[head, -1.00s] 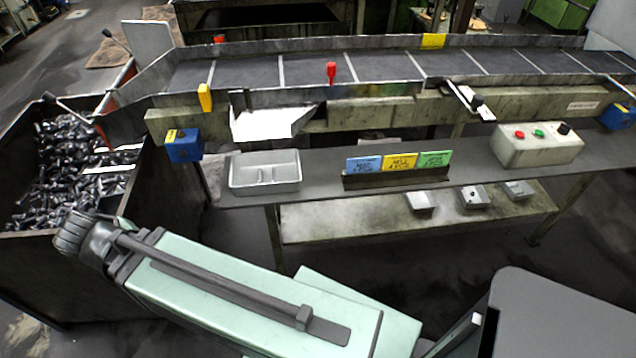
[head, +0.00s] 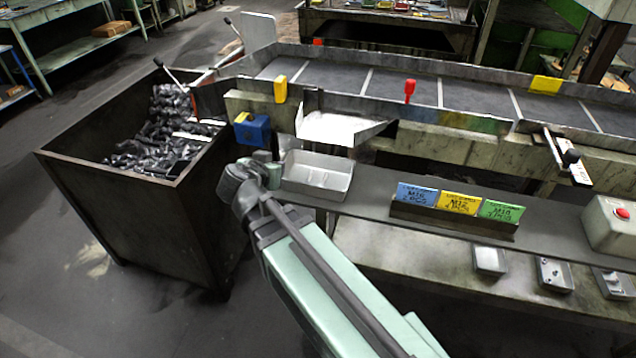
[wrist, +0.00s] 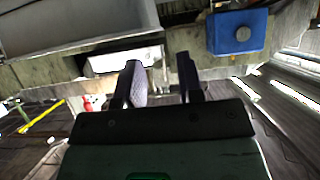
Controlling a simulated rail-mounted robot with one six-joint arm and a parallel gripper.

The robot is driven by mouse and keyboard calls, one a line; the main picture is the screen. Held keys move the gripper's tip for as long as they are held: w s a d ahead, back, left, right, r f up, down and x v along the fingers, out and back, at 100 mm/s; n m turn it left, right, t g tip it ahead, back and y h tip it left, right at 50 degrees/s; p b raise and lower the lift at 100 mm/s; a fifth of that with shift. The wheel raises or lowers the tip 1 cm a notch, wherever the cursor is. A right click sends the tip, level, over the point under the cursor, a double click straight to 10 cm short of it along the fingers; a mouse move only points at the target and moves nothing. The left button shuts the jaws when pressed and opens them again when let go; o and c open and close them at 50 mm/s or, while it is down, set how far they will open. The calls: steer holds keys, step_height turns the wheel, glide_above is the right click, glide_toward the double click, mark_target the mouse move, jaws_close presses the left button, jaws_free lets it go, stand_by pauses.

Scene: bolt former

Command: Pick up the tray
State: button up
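My gripper's fingers are hidden behind my own wrist in the head view, where the wrist is just left of the tray. In the wrist view my gripper (wrist: 160,82) shows two dark fingers set apart, with nothing between them. The large grey surface at the wrist view's upper left (wrist: 75,28) looks like part of the tray, cut off by the frame. The fingers are apart from it.
A bin of bolts (head: 120,215) stands left of the bench. A blue box (head: 252,130) and the metal chute (head: 338,128) are close behind the tray. Coloured label cards (head: 458,203) stand to its right. Small trays (head: 490,260) lie on the lower shelf.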

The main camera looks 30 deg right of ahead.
steer(key=shift+x, duration=0.9)
steer(key=b+x, duration=0.1)
steer(key=x, duration=0.1)
steer(key=b+x, duration=0.2)
steer(key=x, duration=0.1)
steer(key=shift+s+f, duration=0.25)
steer(key=shift+w+d, duration=0.15)
steer(key=shift+r, duration=0.1)
steer(key=shift+c, duration=0.2)
jaws_close()
